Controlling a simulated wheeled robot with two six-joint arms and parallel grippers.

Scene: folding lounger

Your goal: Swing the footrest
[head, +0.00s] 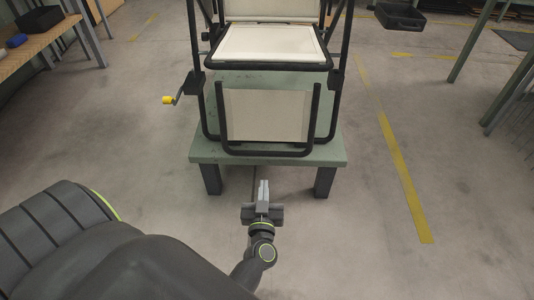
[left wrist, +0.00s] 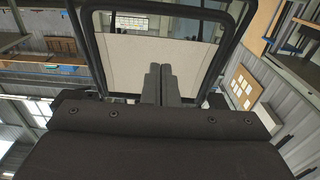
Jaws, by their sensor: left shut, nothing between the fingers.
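The footrest (head: 268,114) is a cream panel in a black U-shaped tube frame, hanging down at the front of the lounger. The lounger's cream seat (head: 268,43) is above it, in a black frame. My left gripper (head: 263,184) is shut and empty, low in front of the green platform, below the footrest's bottom bar and apart from it in the head view. In the left wrist view the shut fingers (left wrist: 160,72) overlap a cream panel (left wrist: 138,62) in a black frame, which looks like the footrest. My right gripper does not show.
The lounger stands on a green platform (head: 200,150) with dark legs. A crank with a yellow knob (head: 168,100) sticks out at its left. A wooden bench (head: 38,42) is at the far left, a black bin (head: 400,16) at the back right. The floor around the platform is clear.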

